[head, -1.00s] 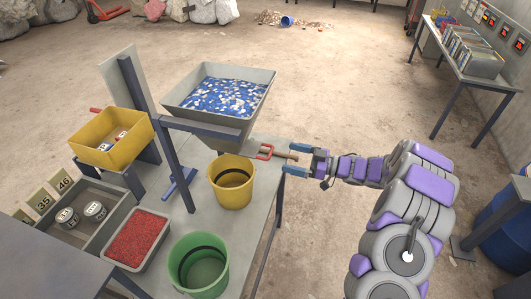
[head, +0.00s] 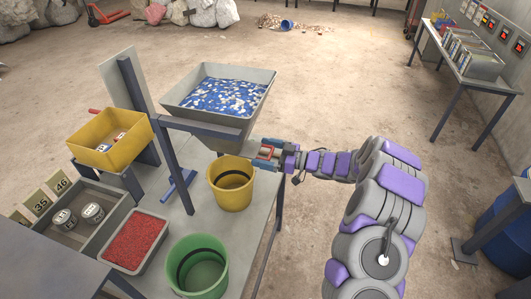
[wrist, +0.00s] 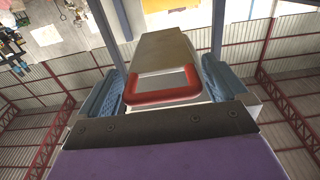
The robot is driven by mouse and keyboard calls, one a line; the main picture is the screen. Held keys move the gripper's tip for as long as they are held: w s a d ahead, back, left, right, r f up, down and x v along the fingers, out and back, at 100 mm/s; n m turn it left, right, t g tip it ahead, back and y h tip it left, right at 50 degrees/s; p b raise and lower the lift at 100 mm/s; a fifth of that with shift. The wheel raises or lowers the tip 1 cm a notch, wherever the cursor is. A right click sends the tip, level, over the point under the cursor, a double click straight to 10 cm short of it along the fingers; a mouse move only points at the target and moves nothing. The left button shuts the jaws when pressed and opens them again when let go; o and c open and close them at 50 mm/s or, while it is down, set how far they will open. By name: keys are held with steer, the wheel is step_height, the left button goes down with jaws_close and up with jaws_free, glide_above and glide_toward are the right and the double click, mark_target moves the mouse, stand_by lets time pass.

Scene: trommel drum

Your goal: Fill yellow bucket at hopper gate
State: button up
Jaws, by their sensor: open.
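The yellow bucket (head: 232,196) stands upright on the table below the hopper, and the part of its inside that shows looks empty with a dark band. The grey hopper (head: 175,101) is full of blue and white flakes (head: 222,97). The gate's red handle (head: 267,153) sticks out at the hopper's lower right; in the wrist view the red loop handle (wrist: 165,98) is in front of a pale gate plate (wrist: 165,47). My gripper (head: 266,154) is open, with its blue fingers on either side of the handle. I cannot tell if they touch it.
A green bucket (head: 196,265), a tray of red granules (head: 135,241) and a grey bin with weights (head: 117,215) are at the front left. A yellow tray (head: 85,157) is at the left. A post (head: 155,135) stands beside the hopper.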

steer(key=c, duration=1.3)
steer(key=p+v, duration=0.2)
steer(key=v, duration=0.2)
steer(key=shift+d+r, duration=0.1)
steer(key=shift+d, duration=0.05)
steer(key=o, duration=1.3)
steer(key=p+v, duration=0.2)
steer(key=v, duration=1.5)
steer(key=shift+d, duration=0.3)
